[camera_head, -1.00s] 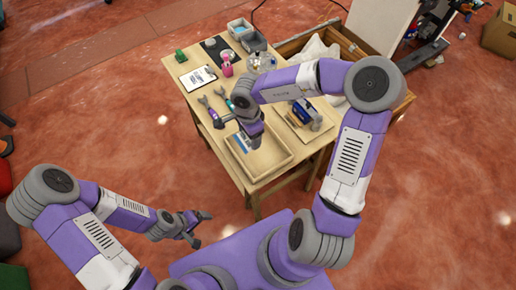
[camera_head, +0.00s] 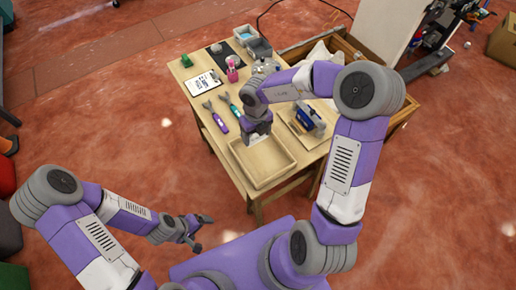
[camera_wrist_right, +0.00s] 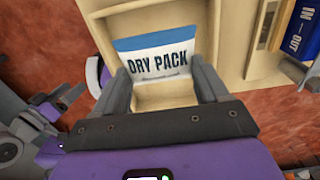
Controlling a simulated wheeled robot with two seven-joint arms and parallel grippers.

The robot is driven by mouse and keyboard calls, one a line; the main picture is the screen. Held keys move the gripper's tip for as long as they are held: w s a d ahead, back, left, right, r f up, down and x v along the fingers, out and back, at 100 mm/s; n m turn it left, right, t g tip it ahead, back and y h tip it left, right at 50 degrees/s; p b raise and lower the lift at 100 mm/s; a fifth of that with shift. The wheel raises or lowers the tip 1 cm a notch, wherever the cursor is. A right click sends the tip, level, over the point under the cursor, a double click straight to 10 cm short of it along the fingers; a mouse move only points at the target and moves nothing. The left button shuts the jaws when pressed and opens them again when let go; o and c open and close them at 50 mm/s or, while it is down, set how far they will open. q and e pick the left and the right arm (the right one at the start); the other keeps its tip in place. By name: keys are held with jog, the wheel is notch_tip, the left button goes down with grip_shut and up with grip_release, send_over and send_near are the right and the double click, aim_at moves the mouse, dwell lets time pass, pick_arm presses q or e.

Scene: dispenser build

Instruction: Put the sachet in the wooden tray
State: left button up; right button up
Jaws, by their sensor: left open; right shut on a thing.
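The sachet (camera_wrist_right: 158,62), white with a blue band and the words "DRY PACK", is between the fingers of my right gripper (camera_wrist_right: 160,82) in the right wrist view. In the head view my right gripper (camera_head: 258,137) is at the back edge of the wooden tray (camera_head: 264,163), and the sachet is mostly hidden. The tray is shallow, pale and rectangular, and its visible floor is bare. It also shows behind the sachet in the right wrist view (camera_wrist_right: 98,45). I cannot tell whether the sachet touches it. My left gripper (camera_head: 203,232) is open and empty, away from the table.
A clipboard (camera_head: 202,84), a pink bottle (camera_head: 232,72) and grey bins (camera_head: 256,45) are further back.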

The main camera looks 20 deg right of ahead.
aim_at(256, 150)
notch_tip(256, 150, down, 7)
jog(key=b, duration=0.3)
jog(key=o, duration=1.1)
jog(key=shift+f, duration=0.1)
jog(key=shift+c, duration=0.2)
jog(key=shift+r, duration=0.3)
notch_tip(256, 150, up, 12)
jog(key=p, duration=0.5)
jog(key=shift+f, duration=0.15)
jog(key=shift+p, duration=0.35)
